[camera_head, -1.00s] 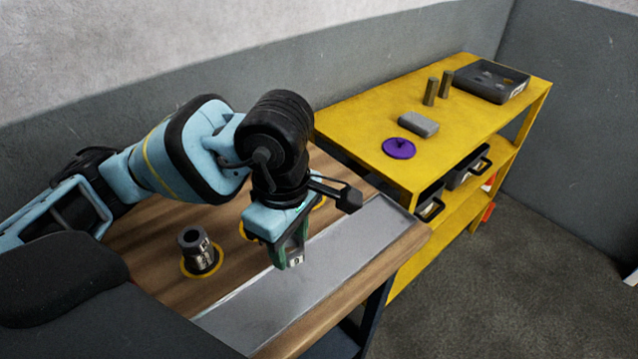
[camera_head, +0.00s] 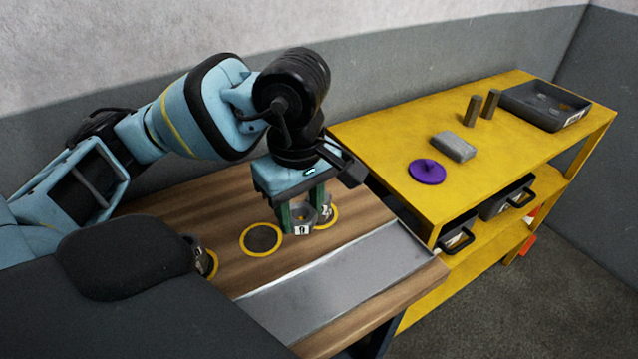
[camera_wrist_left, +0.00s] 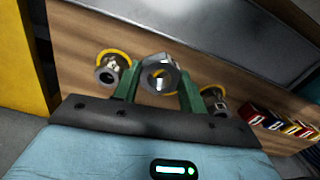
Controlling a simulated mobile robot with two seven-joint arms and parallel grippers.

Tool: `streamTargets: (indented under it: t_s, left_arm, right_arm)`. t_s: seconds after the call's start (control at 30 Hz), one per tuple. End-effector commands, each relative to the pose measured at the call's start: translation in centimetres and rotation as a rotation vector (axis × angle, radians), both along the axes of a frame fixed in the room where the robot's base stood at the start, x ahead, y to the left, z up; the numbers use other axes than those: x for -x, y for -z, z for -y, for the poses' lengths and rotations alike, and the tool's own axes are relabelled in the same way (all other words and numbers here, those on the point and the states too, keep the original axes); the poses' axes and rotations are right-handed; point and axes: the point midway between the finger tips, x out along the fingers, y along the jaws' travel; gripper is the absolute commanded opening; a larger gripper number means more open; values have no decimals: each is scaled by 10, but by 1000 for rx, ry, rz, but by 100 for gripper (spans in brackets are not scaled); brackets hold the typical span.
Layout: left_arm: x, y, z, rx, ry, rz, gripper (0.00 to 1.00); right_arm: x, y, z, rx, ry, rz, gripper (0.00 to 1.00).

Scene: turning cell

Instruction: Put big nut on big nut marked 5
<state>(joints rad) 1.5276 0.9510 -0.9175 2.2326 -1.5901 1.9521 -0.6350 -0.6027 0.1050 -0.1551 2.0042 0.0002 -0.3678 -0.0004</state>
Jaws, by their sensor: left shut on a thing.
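My left gripper (camera_head: 302,218) is shut on a grey hex nut (camera_head: 302,214) with a white label; its digit is too small to read surely. In the left wrist view the held nut (camera_wrist_left: 160,74) sits between the green fingers, its hole facing the camera. Another labelled nut part (camera_head: 327,213) stands on a yellow-ringed spot just right of the gripper, partly hidden by a finger; it shows in the wrist view (camera_wrist_left: 112,67). A third nut part (camera_head: 193,245) stands at the left, partly hidden by my body. I cannot tell which is marked 5.
An empty yellow-ringed dark spot (camera_head: 262,238) lies on the wooden table (camera_head: 228,268) between the nut parts. A grey metal plate (camera_head: 340,275) runs along its front. The yellow shelf (camera_head: 385,150) at right holds a purple disc (camera_head: 427,172), grey block (camera_head: 453,147) and black tray (camera_head: 545,107).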

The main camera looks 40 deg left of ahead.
Motion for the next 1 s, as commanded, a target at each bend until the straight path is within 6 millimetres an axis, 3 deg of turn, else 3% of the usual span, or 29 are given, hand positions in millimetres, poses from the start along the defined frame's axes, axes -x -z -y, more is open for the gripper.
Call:
streamTargets:
  t_s: [0.2,0.4,0.93,1.0]
  left_arm:
    - [-46,3,-19,1,-5,2,13]
    - [-79,7,-33,0,-3,2,13]
    - [-103,9,-43,1,-1,3,13]
    - [-100,22,-42,-1,0,-2,13]
  right_arm:
    - [-3,-5,0,0,0,9,36]
    - [-5,-7,1,0,-1,14,36]
    - [-11,-9,2,3,-4,26,36]
    - [-12,-11,2,3,-3,29,36]
